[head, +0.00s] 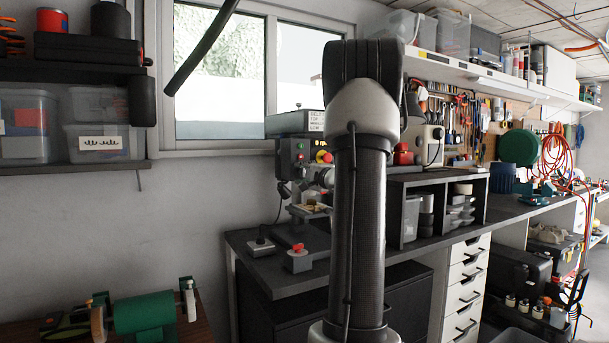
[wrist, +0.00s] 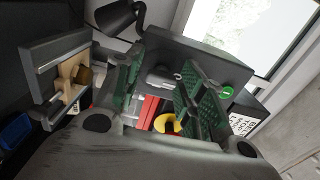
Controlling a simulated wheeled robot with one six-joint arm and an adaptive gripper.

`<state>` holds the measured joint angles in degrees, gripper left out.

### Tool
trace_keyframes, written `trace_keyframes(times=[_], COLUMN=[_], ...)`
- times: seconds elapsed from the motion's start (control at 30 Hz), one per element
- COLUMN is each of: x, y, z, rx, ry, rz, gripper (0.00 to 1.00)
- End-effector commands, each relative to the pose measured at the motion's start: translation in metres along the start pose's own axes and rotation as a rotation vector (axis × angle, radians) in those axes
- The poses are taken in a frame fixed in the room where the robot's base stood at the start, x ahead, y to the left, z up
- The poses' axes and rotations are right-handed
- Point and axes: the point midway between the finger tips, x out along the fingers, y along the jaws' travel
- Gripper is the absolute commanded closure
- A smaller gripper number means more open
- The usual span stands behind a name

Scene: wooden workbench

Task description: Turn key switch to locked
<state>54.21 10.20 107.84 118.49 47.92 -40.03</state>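In the wrist view my gripper (wrist: 160,92) is open, with its two green-padded fingers wide apart and nothing held between them. Beyond and between the fingers show a yellow round part (wrist: 166,124) with red on it and a red block-like part. A dark machine head with a green button (wrist: 227,91) lies past the right finger. In the head view the same machine's control box (head: 296,155) carries a green button and a yellow-and-red stop knob (head: 323,157). I cannot make out the key switch for certain or its setting. My arm hides my gripper in the head view.
A vice with a wooden piece (wrist: 72,78) is left of the fingers in the wrist view. On the bench (head: 285,280) stand a small grey box with a lever (head: 260,246) and a red-button box (head: 297,258). A black shelf unit (head: 437,205) stands right of my arm.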

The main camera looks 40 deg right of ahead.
Motion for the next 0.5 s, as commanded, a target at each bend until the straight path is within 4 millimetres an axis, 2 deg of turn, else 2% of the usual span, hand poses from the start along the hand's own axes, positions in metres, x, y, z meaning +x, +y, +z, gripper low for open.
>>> trace_keyframes(times=[0.33,0.5], x=[-0.001,-0.020], y=[-0.001,-0.002], z=[0.000,-0.001], rx=[0.000,0.001], ry=[0.001,0.002], rz=[-0.002,-0.003], gripper=[0.50,0.50])
